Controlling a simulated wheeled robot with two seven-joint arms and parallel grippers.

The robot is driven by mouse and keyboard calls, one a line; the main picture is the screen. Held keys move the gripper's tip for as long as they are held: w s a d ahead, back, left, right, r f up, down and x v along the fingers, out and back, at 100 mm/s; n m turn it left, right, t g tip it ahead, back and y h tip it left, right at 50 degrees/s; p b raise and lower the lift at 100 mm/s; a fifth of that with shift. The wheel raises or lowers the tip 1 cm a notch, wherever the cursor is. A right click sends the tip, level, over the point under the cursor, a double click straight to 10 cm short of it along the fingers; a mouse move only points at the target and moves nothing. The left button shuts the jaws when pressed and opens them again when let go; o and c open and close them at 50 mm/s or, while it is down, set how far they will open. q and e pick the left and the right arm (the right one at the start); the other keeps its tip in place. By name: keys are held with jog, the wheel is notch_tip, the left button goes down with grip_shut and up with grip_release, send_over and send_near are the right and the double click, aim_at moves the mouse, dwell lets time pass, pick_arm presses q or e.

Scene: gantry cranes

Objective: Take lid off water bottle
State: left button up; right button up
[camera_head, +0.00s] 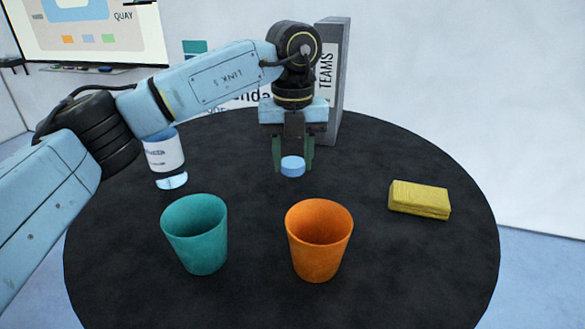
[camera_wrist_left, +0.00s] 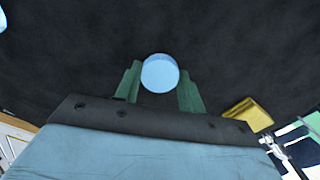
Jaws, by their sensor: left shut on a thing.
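The water bottle (camera_head: 165,153) stands on the black round table at the left, with a white label and a clear base. My left arm hides its top. The light blue round lid (camera_head: 292,167) is apart from the bottle, between the green fingers of my left gripper (camera_head: 293,160). The gripper points down and is shut on the lid, near the back middle of the table. The wrist view shows the lid (camera_wrist_left: 160,73) between the two fingertips (camera_wrist_left: 158,85). I cannot tell whether the lid touches the table. My right gripper is not in view.
A teal cup (camera_head: 197,236) and an orange cup (camera_head: 318,243) stand at the front of the table (camera_head: 420,270). A yellow sponge-like block (camera_head: 419,200) lies at the right. A grey upright binder (camera_head: 335,80) stands behind my gripper. The table between lid and block is clear.

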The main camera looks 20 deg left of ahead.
aim_at(293, 162)
pick_arm(q)
jog(key=shift+f, duration=1.45)
jog(key=shift+f, duration=0.1)
jog(key=o, duration=1.1)
